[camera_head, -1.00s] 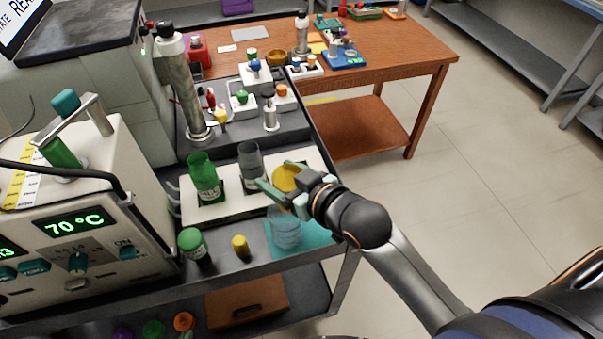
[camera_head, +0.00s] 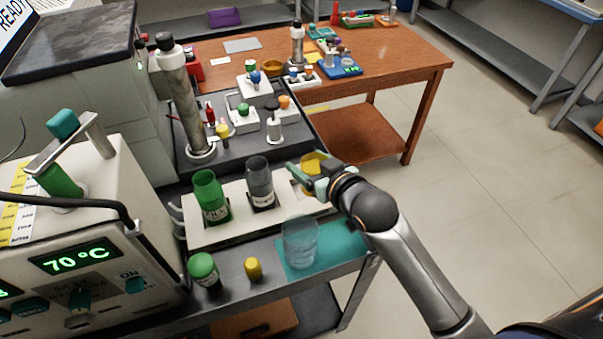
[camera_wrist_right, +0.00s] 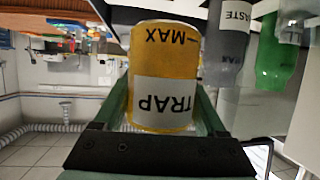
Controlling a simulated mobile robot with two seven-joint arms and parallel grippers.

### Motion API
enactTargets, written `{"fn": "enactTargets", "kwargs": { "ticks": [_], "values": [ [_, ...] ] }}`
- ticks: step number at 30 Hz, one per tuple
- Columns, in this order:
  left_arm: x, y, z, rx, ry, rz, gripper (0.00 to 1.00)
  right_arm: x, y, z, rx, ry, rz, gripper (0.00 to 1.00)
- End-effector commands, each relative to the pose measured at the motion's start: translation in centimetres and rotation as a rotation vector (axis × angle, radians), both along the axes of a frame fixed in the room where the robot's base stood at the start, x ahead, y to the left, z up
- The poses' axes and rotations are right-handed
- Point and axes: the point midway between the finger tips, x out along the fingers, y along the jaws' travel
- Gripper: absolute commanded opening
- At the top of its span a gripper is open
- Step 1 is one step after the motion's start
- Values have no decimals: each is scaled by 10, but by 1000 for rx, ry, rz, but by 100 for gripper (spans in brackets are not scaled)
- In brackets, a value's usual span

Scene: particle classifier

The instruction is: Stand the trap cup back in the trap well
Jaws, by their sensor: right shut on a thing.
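The yellow trap cup (camera_head: 314,162) is held in my right gripper (camera_head: 316,178), partly hidden behind its fingers in the head view. In the right wrist view the cup (camera_wrist_right: 163,58) sits between the two fingers (camera_wrist_right: 165,110); its TRAP and MAX markings appear upside down. The white rack (camera_head: 235,226) holds a green cup (camera_head: 211,197) and a grey cup (camera_head: 260,183). A recess, seemingly the trap well (camera_head: 300,187), shows right of the grey cup, partly hidden by my gripper. The held cup is beyond and right of this recess. My left gripper is out of view.
A clear beaker (camera_head: 299,243) stands on a teal mat (camera_head: 345,250) in front of the rack. A green-capped bottle (camera_head: 204,270) and small yellow item (camera_head: 253,269) stand to its left. A heater box (camera_head: 85,230) is at left; a wooden table (camera_head: 400,60) is behind.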

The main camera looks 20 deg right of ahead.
Motion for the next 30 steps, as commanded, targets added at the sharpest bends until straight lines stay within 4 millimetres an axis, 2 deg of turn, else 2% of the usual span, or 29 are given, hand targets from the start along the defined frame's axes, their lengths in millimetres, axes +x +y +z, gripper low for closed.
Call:
{"fn": "enactTargets", "kwargs": {
  "ticks": [2, 3, 6, 10, 17, 23, 30],
  "values": [
    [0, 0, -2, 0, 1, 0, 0, 19, -1, -9, 0, -1, -1, 16],
    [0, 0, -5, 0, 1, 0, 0, 24, -1, -20, 0, 3, 0, 16],
    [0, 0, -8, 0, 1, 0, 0, 38, -2, -37, 1, 2, 0, 16],
    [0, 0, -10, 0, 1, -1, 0, 51, -3, -52, 1, 1, 1, 16],
    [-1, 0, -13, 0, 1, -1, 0, 62, -3, -66, 0, 0, 1, 16],
    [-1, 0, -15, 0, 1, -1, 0, 62, -3, -93, 1, 2, 1, 16],
    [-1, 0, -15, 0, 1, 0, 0, 62, -3, -96, 1, -1, 1, 16]
  ]
}}
